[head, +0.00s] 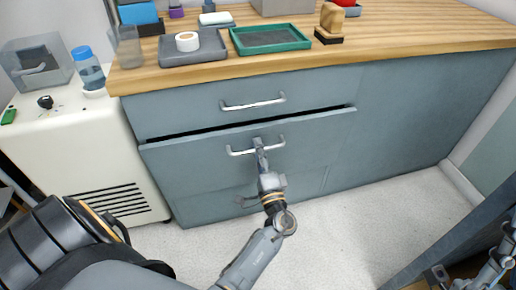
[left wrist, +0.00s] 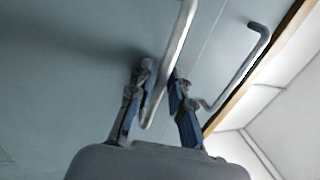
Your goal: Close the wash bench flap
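The wash bench flap (head: 305,150) is a grey-blue front panel under a drawer. Its top edge stands out from the bench, with a dark gap above it. Its bar handle (head: 233,152) is near the top edge. My left gripper (head: 258,143) is at this handle. In the left wrist view the handle bar (left wrist: 174,50) passes between the two fingertips (left wrist: 162,72), very close to both. Whether they clamp it is unclear. Metal parts of my right arm show at the lower right of the head view; the state of its gripper is unclear.
A drawer with its own handle (head: 252,103) is above the flap. The wooden worktop (head: 330,62) carries a green tray (head: 270,50), a grey tray (head: 205,58) and other items. A white cabinet (head: 75,150) stands at the left. The floor (head: 390,215) at the right is clear.

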